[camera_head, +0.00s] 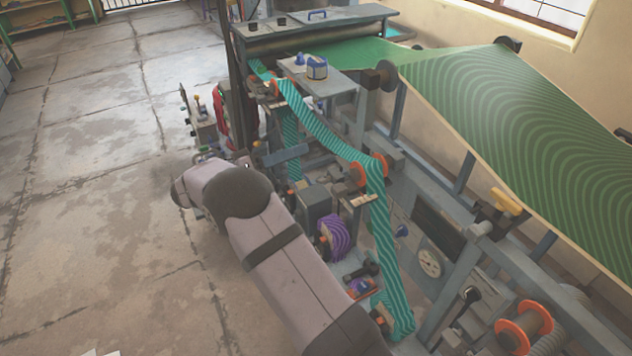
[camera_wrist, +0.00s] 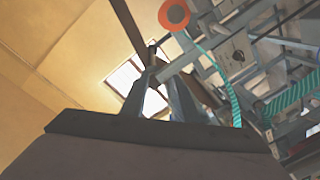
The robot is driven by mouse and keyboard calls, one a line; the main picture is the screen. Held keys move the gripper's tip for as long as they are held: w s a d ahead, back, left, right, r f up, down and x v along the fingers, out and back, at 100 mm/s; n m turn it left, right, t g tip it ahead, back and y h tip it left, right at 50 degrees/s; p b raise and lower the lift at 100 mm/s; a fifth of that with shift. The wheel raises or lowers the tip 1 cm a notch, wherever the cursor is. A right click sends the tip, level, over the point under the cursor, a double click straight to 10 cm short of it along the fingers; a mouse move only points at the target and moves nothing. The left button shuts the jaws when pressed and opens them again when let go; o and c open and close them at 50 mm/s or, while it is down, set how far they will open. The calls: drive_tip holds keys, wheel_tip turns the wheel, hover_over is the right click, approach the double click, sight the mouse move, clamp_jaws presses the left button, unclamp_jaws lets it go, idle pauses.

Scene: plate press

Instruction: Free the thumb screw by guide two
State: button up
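In the wrist view my gripper (camera_wrist: 161,88) has its two grey fingers apart, with a bright window visible between them; I see nothing held. An orange-flanged guide roller (camera_wrist: 174,14) is just beyond the fingertips, with a teal striped web (camera_wrist: 222,80) leading off it. In the head view the teal web (camera_head: 318,128) runs over several orange-flanged rollers, including a middle one (camera_head: 370,170) and an upper one (camera_head: 264,86). I cannot tell which roller is guide two. No thumb screw can be made out clearly beside it.
A wide green patterned sheet (camera_head: 520,130) spans the right side. A purple roll (camera_head: 336,236), a dial panel (camera_head: 430,263) and a yellow knob (camera_head: 506,201) sit along the press frame. The concrete floor (camera_head: 90,200) at left is open.

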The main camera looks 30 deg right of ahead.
wheel_tip(320, 180, down, 6)
drive_tip(key=s+m+t, duration=0.2)
drive_tip(key=m, duration=0.1)
drive_tip(key=m+t+y, duration=0.2)
drive_tip(key=m+y, duration=0.1)
drive_tip(key=m, duration=1)
approach(318, 182)
drive_tip(key=d, duration=0.1)
drive_tip(key=shift+w+d+f+m, duration=0.2)
drive_tip(key=shift+d+m, duration=0.05)
drive_tip(key=shift+m, duration=0.65)
drive_tip(key=shift+d, duration=0.1)
drive_tip(key=shift+p+x, duration=1)
drive_tip(key=shift+x, duration=2.55)
clamp_jaws()
